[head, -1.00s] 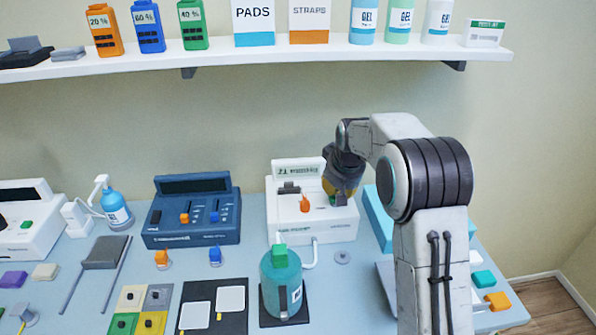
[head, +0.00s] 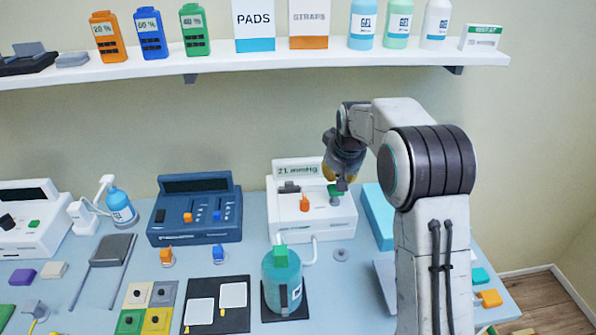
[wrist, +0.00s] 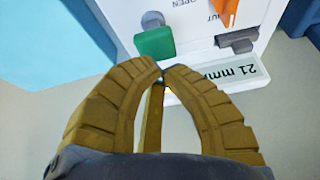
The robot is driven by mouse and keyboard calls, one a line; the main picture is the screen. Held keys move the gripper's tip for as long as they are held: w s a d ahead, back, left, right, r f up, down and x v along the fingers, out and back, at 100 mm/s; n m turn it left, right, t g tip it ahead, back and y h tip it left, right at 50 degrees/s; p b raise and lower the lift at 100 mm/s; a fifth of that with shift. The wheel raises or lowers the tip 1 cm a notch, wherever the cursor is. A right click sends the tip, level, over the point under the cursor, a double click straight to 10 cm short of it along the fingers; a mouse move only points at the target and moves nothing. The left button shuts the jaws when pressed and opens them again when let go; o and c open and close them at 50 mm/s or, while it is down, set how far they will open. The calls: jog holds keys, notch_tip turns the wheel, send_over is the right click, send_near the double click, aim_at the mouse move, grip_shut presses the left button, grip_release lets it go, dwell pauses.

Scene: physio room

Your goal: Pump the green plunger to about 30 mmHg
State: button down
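The green plunger (head: 335,191) is on the right part of the white pump unit (head: 283,222). In the wrist view the plunger (wrist: 155,43) is a green block beside a grey round part. The unit's display (head: 297,170) reads 21 mmHg; part of the display (wrist: 235,76) also shows in the wrist view, upside down. An orange lever (head: 305,202) stands left of the plunger, near OPEN and partly cut-off lettering. My gripper (head: 338,178) is just above the plunger. In the wrist view its fingertips (wrist: 159,72) are together with nothing between them, apparently clear of the plunger.
A teal bottle (head: 282,285) with a green top stands in front of the unit, by a white hose (head: 309,252). A blue console (head: 195,215) is to the left, a light-blue box (head: 377,217) to the right. A loaded shelf (head: 250,64) runs above.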

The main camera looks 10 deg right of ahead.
aim_at(336, 193)
jog(key=shift+f+b, duration=2.2)
jog(key=shift+f, duration=0.6)
jog(key=shift+r, duration=0.15)
dwell(0.4)
jog(key=shift+r+p, duration=2.15)
jog(key=shift+r, duration=0.5)
jog(key=shift+r, duration=0.15)
jog(key=shift+r+p, duration=2.05)
jog(key=shift+r, duration=0.35)
jog(key=shift+f, duration=0.1)
